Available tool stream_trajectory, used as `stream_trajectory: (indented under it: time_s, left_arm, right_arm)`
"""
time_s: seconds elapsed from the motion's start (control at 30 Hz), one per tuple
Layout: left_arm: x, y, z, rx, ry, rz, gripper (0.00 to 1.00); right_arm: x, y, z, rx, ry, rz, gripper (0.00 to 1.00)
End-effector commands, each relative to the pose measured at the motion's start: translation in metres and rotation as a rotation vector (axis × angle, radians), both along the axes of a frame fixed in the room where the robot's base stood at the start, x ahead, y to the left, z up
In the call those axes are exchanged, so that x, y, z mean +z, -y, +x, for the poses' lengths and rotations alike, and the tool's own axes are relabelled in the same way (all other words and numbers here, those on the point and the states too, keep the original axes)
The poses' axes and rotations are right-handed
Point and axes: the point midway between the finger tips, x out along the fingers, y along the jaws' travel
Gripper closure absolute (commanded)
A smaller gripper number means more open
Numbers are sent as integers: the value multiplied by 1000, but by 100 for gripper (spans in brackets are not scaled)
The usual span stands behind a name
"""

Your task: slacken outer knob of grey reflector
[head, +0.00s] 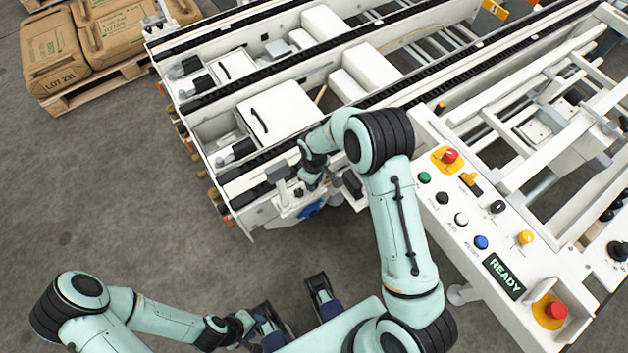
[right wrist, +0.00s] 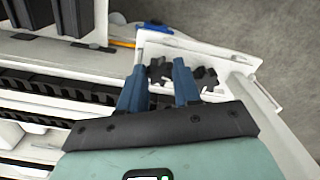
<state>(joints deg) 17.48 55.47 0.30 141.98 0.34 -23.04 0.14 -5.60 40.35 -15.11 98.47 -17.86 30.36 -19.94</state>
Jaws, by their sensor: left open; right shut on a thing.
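A small grey block (head: 277,172), which looks like the grey reflector, stands on a white bracket at the near end of the conveyor. My right gripper (right wrist: 160,72) is shut on a black lobed knob (right wrist: 157,75), between its two blue fingers. A second black lobed knob (right wrist: 208,78) sits beside it, just outside the right-hand finger. I cannot tell from the picture which knob is the outer one. In the head view my right wrist covers most of that gripper. My left gripper (head: 293,297) is open and empty, low over the floor.
The white conveyor frame (head: 235,205) surrounds the right gripper's spot, with a blue part (head: 312,209) close by. A control panel (head: 460,215) with buttons and a READY display (head: 505,277) stands to the right. Sacks (head: 52,50) lie on a pallet at the upper left. Floor at left is clear.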

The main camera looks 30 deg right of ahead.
Motion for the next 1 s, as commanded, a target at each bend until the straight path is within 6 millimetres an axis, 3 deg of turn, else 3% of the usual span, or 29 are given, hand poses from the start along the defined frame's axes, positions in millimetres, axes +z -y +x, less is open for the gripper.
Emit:
stream_trajectory:
  time_s: [0.4, 0.97, 1.0]
  left_arm:
    - [-3, 0, 1, 1, 5, 1, 57]
    - [-3, 0, 1, 1, 5, 0, 57]
    - [-3, 0, 1, 1, 5, 0, 57]
  right_arm:
    - [0, 1, 0, 191, -1, 0, 98]
    - [0, 1, 0, 217, -1, 0, 98]
    - [0, 1, 0, 217, -1, 0, 58]
